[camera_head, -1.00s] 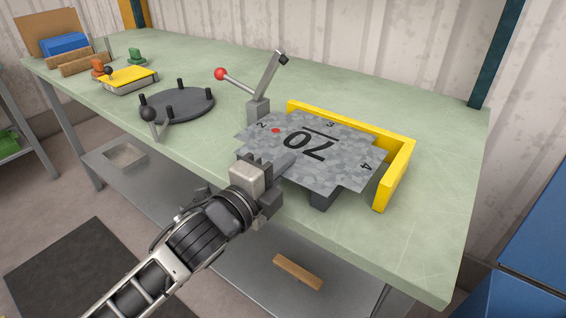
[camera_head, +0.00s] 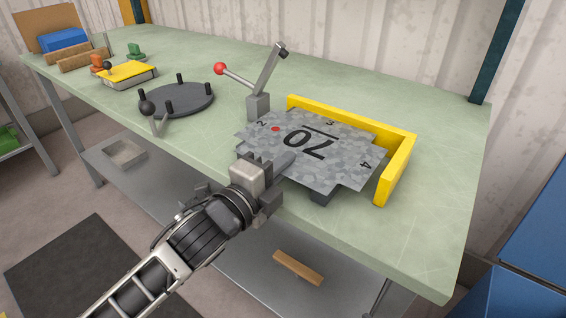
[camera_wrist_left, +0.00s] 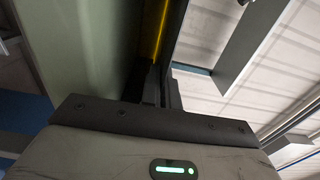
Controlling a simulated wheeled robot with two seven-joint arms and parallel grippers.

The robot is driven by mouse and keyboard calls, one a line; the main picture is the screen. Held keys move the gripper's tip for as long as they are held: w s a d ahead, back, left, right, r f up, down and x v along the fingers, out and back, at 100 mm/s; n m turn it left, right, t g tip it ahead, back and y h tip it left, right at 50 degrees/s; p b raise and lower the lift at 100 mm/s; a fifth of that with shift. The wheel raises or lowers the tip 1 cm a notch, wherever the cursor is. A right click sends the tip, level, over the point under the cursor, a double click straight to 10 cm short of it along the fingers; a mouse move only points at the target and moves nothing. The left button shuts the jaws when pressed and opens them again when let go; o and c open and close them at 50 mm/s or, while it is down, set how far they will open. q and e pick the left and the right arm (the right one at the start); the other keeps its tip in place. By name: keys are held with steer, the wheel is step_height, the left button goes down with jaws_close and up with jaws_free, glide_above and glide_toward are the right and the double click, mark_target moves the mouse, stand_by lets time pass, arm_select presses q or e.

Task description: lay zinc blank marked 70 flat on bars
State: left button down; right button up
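The zinc blank marked 70 (camera_head: 335,150) is a mottled grey plate with notched corners, a red dot and small edge numbers. It lies roughly level inside the yellow angled fence (camera_head: 397,165), over dark bars; one bar end (camera_head: 322,197) shows under its near edge. I cannot tell whether it touches the bars. My left gripper (camera_head: 284,164) is shut on the blank's near left edge, one finger on top. In the left wrist view the fingers (camera_wrist_left: 161,88) are close together around the thin, edge-on plate. My right gripper is not in view.
A lever clamp with a red knob (camera_head: 220,69) stands just behind the blank's left corner. A dark round fixture with pegs (camera_head: 180,102) is further left on the green bench (camera_head: 440,230). A yellow-topped block (camera_head: 127,73) and other small items lie at far left.

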arm_select(q)
steer(key=c, duration=1.6)
jaws_free()
steer(key=shift+f, duration=0.1)
steer(key=shift+b+v, duration=0.8)
steer(key=shift+v, duration=7.2)
steer(key=s+a+f+n+g+y, duration=0.1)
steer(key=s+f+n+y, duration=0.1)
steer(key=f+n, duration=0.5)
steer(key=s+a+f+n+g+y+p, duration=0.1)
steer(key=s+a+f+n+y, duration=0.1)
steer(key=f+n, duration=0.5)
steer(key=s+a+f+n+g+y+p, duration=0.1)
steer(key=s+f+n+g+y, duration=0.1)
steer(key=f+n, duration=0.5)
steer(key=shift+s+a+f+n+y, duration=0.15)
steer(key=shift+n+y, duration=0.15)
steer(key=shift+n, duration=0.25)
steer(key=shift+s+a+f+n+y, duration=0.15)
steer(key=shift+n+y, duration=0.15)
steer(key=shift+n, duration=0.25)
